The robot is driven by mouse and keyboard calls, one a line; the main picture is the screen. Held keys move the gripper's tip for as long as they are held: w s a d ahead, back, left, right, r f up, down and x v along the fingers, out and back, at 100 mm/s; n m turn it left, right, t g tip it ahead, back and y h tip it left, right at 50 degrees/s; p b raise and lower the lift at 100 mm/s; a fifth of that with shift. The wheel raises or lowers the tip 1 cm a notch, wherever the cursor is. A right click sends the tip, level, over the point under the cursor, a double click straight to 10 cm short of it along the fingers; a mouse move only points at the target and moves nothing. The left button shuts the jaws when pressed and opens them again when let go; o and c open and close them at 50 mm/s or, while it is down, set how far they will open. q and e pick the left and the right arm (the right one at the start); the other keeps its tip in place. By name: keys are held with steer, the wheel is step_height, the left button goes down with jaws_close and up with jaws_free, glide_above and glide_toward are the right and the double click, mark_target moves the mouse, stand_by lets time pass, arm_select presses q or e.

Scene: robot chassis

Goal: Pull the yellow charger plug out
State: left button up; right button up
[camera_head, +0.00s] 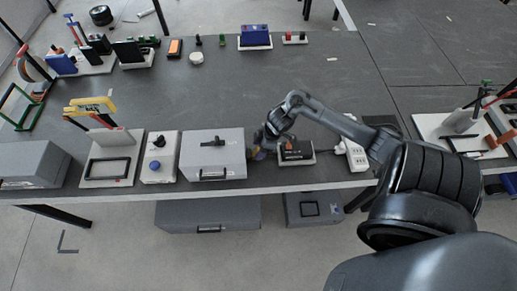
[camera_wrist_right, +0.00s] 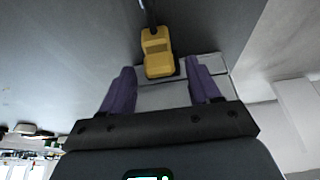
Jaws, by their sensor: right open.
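The yellow charger plug (camera_wrist_right: 157,52) shows in the right wrist view, with a dark cable rising from its top end. Its lower end meets a pale grey surface (camera_wrist_right: 150,95). My right gripper (camera_wrist_right: 161,68) is open, with its two purple fingers apart. The plug is just ahead of the fingertips, in line with the gap between them; I see no contact. In the head view my right gripper (camera_head: 258,152) is low at the table's front, beside the grey box with a black handle (camera_head: 222,140). The plug is mostly hidden there. My left gripper is not in view.
A black device on a white base (camera_head: 297,158) sits close to the right of the gripper. A white power strip (camera_head: 354,155) is further right. A white box with a blue knob (camera_head: 160,165) is left of the grey box. The table's middle is clear.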

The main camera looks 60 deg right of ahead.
steer(key=shift+w+f, duration=0.1)
steer(key=shift+f, duration=0.1)
jaws_close()
stand_by(0.3)
